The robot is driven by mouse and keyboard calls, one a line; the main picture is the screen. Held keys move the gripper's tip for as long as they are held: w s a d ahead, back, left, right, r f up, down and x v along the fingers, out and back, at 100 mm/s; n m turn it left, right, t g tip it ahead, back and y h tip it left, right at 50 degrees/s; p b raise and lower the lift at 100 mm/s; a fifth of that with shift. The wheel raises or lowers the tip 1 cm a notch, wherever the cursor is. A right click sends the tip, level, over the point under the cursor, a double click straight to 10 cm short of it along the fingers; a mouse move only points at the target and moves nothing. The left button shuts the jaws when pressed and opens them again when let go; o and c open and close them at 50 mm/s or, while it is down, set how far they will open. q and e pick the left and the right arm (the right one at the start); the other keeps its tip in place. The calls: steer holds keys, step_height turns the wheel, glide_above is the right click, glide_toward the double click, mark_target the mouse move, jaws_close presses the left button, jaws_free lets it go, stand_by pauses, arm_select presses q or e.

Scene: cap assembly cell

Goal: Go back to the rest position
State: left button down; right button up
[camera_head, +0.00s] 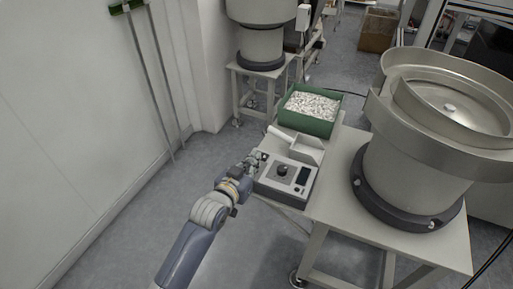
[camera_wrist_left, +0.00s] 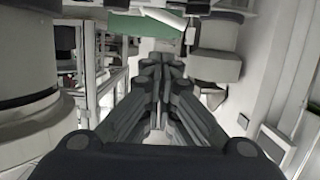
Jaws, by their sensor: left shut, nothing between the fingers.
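My left gripper (camera_head: 256,160) is at the left edge of the table, beside the grey control box (camera_head: 278,190) with its black knob and dark display. In the left wrist view the gripper's fingers (camera_wrist_left: 161,66) are together and hold nothing. In the head view my left arm reaches up from the bottom left to it. I cannot tell whether the gripper touches the box. My right gripper is not in view.
A white scoop (camera_head: 297,144) lies behind the control box. A green bin (camera_head: 310,112) of small white parts stands at the table's back. A large metal bowl feeder (camera_head: 412,175) fills the right side. Open floor (camera_head: 130,235) lies left, before the white wall.

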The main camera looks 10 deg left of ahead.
arm_select(q)
steer(key=s+a+f+g+y, duration=0.1)
steer(key=s+a+f+g, duration=0.25)
steer(key=s, duration=0.85)
steer(key=s+a+f+n+g+y, duration=0.1)
steer(key=s+a+f+g+y, duration=0.25)
steer(key=s, duration=0.75)
steer(key=s+a+f+g, duration=0.2)
steer(key=s+a+g, duration=0.3)
steer(key=s, duration=0.7)
steer(key=s+f+x, duration=0.1)
steer(key=s+x, duration=0.2)
steer(key=x, duration=1)
steer(key=s+x, duration=0.2)
steer(key=x, duration=1)
steer(key=s+a+f, duration=0.2)
steer(key=s+f, duration=0.6)
steer(key=s+a+f+g, duration=0.1)
steer(key=s+a+f, duration=0.1)
steer(key=s+f, duration=0.7)
steer(key=shift+s+f, duration=0.15)
steer(key=shift+s, duration=0.2)
